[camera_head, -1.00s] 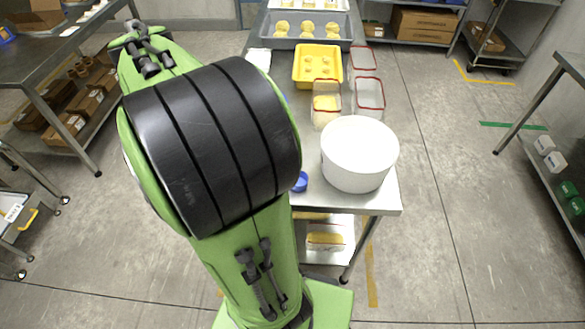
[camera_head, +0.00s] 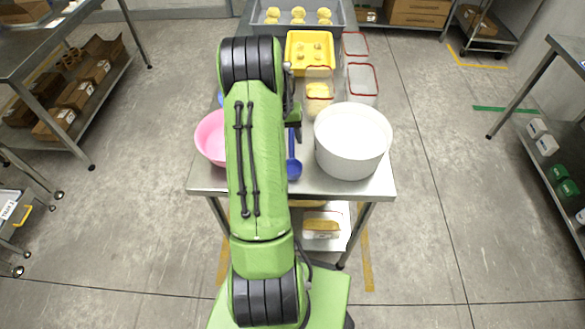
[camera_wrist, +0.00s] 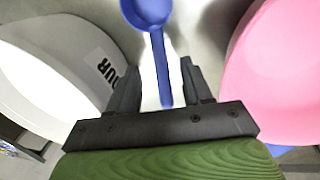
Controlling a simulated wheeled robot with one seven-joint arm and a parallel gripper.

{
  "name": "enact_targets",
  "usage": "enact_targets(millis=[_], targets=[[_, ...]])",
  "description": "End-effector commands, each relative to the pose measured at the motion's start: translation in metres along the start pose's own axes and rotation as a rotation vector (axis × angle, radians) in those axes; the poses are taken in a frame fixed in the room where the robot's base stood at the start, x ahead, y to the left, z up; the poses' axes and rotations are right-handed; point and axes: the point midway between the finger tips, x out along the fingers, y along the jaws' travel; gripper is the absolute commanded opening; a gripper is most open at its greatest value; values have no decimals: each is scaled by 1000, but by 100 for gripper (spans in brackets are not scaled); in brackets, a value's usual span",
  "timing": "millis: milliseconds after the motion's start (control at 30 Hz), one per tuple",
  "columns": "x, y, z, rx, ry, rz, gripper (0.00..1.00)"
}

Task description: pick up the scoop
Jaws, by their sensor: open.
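The blue scoop (camera_head: 292,160) lies on the steel table between the white bucket and the pink bowl, its bowl end toward the near edge. In the wrist view the scoop (camera_wrist: 151,14) shows its round bowl at the top and its handle running down between my fingers. My gripper (camera_wrist: 159,75) is open, with one finger on each side of the handle and a gap on both sides. In the head view my arm hides most of the gripper, and only a dark part shows beside the handle's far end.
The white bucket (camera_head: 352,140) stands close on the right and the pink bowl (camera_head: 209,138) on the left. Red-rimmed clear containers (camera_head: 361,82), a yellow tray (camera_head: 309,52) and a grey tray (camera_head: 297,18) stand farther back. The near table edge (camera_head: 330,190) is bare.

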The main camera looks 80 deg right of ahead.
Motion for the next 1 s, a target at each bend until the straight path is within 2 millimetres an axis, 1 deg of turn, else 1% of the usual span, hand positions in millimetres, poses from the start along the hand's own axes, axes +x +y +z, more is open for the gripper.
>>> enact_targets(millis=[67,200,300,400,567,667,700,900,1000], targets=[[9,0,1,0,-2,0,50],[35,1,2,0,-3,0,50],[51,0,2,0,-2,0,50],[56,0,2,-1,1,0,50],[56,0,2,-1,2,0,50],[56,0,2,-1,2,0,36],[56,0,2,-1,2,0,30],[55,0,2,-1,2,0,0],[55,0,2,-1,2,0,0]])
